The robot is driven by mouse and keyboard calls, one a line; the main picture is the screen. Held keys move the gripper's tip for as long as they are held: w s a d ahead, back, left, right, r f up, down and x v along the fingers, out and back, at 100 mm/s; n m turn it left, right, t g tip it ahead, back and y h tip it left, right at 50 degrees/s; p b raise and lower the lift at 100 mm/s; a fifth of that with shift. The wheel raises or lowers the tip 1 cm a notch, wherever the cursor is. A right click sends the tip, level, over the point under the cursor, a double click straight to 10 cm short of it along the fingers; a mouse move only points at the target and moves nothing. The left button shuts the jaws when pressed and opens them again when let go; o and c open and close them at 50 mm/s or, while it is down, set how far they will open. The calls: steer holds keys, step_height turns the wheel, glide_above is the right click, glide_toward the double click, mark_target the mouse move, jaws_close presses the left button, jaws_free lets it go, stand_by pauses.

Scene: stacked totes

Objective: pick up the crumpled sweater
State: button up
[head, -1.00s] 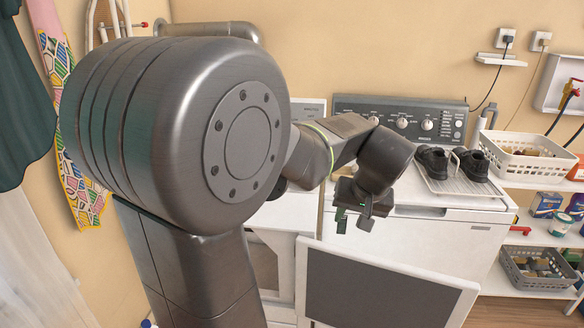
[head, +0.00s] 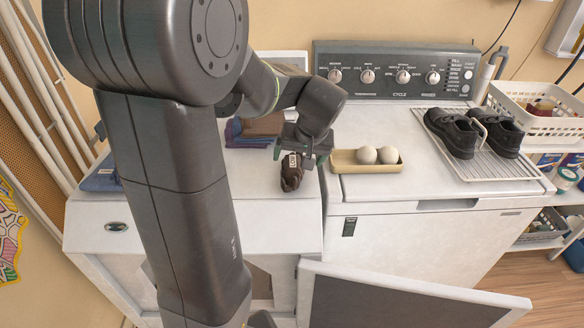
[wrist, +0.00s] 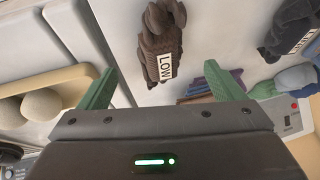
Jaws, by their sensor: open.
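A small dark brown crumpled knit bundle (head: 291,178), which looks like the sweater, lies on the white top of the left-hand machine. In the wrist view it (wrist: 160,40) has a white tag reading "LOW" and sits just beyond the fingertips, roughly centred between them. A second, dark navy crumpled bundle (wrist: 290,28) with a white tag is at the wrist view's upper right. My gripper (head: 300,154) is open and empty, just behind the brown bundle in the head view. Its green fingers (wrist: 163,85) are spread wide, with nothing between them.
A tan tray (head: 345,163) with two pale balls stands close to the right of my gripper. Folded cloths (head: 255,130) lie behind it. Black shoes (head: 455,133) stand on a rack further right. An open white door (head: 400,300) sticks out in front.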

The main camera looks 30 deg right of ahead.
mark_target(295, 164)
steer(key=shift+w+f, duration=0.35)
steer(key=shift+f, duration=0.1)
steer(key=shift+p+x, duration=0.4)
steer(key=shift+x, duration=2.3)
steer(key=shift+s+d, duration=0.1)
steer(key=shift+c, duration=0.5)
steer(key=c, duration=1.2)
step_height(295, 164, up, 10)
steer(key=shift+r, duration=0.1)
